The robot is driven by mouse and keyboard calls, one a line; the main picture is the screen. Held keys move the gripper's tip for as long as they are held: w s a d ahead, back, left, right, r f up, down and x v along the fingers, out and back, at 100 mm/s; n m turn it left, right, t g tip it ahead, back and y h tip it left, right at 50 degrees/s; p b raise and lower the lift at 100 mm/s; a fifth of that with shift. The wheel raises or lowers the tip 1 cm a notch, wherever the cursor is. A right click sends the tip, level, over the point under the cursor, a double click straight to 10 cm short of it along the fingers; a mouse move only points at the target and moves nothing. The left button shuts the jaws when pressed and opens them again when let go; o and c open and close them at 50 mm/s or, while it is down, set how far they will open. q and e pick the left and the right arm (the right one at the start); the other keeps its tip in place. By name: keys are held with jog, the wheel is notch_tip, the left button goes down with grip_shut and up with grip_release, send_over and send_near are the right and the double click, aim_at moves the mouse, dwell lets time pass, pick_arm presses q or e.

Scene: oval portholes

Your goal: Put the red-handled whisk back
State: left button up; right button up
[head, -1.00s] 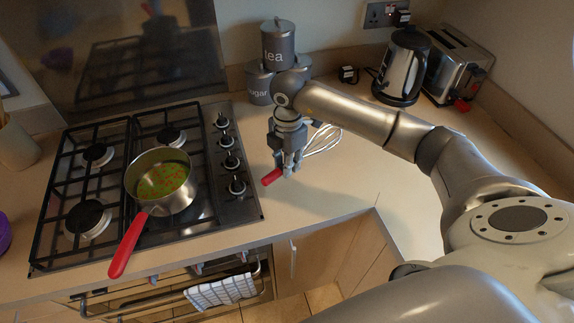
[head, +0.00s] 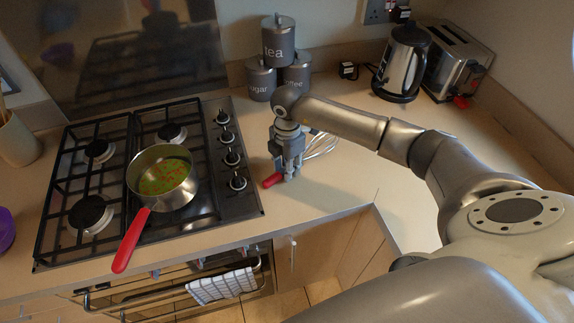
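The whisk lies on or just above the counter to the right of the hob, its red handle (head: 272,180) pointing toward the front left and its wire loops (head: 322,146) to the back right. My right gripper (head: 289,176) comes down over the whisk from above, its fingers at the inner part of the handle. The fingers hide the middle of the whisk, and whether they are closed on it is unclear. My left gripper is not in view.
A saucepan (head: 162,184) of green and orange food stands on the hob (head: 222,212), its red handle jutting over the front edge. Canisters (head: 278,45), a kettle (head: 401,65) and a toaster (head: 456,62) stand at the back. Counter right of the gripper is clear.

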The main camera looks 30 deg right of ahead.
jog(key=shift+o, duration=0.6)
jog(key=shift+r, duration=0.6)
notch_tip(320, 180, up, 11)
jog(key=b, duration=0.2)
jog(key=shift+b, duration=0.3)
